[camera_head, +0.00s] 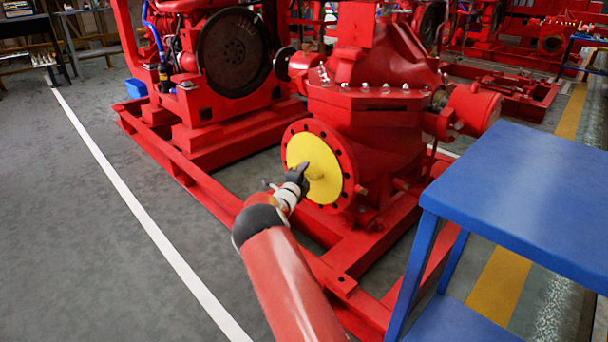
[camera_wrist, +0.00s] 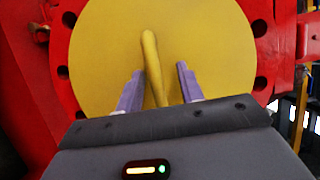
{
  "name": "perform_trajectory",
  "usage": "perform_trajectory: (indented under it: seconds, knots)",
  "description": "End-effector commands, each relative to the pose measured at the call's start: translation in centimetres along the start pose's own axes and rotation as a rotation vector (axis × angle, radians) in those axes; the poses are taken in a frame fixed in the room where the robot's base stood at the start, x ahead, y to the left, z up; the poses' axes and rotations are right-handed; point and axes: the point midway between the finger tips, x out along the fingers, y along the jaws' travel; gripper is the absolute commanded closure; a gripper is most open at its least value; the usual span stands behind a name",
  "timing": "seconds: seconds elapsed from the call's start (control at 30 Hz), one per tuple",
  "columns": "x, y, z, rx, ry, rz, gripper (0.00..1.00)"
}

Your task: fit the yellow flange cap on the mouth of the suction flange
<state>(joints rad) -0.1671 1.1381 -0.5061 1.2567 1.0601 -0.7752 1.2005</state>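The yellow flange cap (camera_head: 312,147) is a flat disc over the mouth of the red suction flange (camera_head: 350,172), with the flange's bolt-hole ring showing around it. It looks centred and flat against the flange, though any small gap cannot be told. In the wrist view the cap (camera_wrist: 205,35) fills the middle, with its upright yellow handle (camera_wrist: 150,55) facing me. My gripper (camera_head: 287,178) is in front of the cap. In the wrist view my gripper (camera_wrist: 160,69) has its fingers apart on either side of the handle, with visible space beside it.
A blue table (camera_head: 530,180) stands at the right, close to the pump. The red base frame (camera_head: 345,285) runs low beneath the flange and my arm. The red pump body (camera_head: 380,110) rises above the flange. Grey floor (camera_head: 90,220) at the left is clear.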

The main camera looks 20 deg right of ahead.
Motion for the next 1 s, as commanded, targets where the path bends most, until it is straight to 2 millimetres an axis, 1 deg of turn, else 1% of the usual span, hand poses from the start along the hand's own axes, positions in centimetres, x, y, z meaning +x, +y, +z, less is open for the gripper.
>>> perform_trajectory:
  seconds: [0.07, 0.2, 0.23, 0.57, 1.0]
  knots:
    - [-0.1, 0.2, 0.0, -0.001, 0.0, 0.003, 0.61]
    - [-0.1, 0.2, 0.0, -0.001, 0.0, 0.003, 0.43]
    - [-0.1, 0.2, 0.0, -0.001, 0.0, 0.003, 0.41]
    - [-0.2, 0.1, 0.0, 0.0, 0.0, 0.002, 0.41]
    - [-2.4, 0.1, 0.1, -0.001, -0.001, 0.002, 0.41]
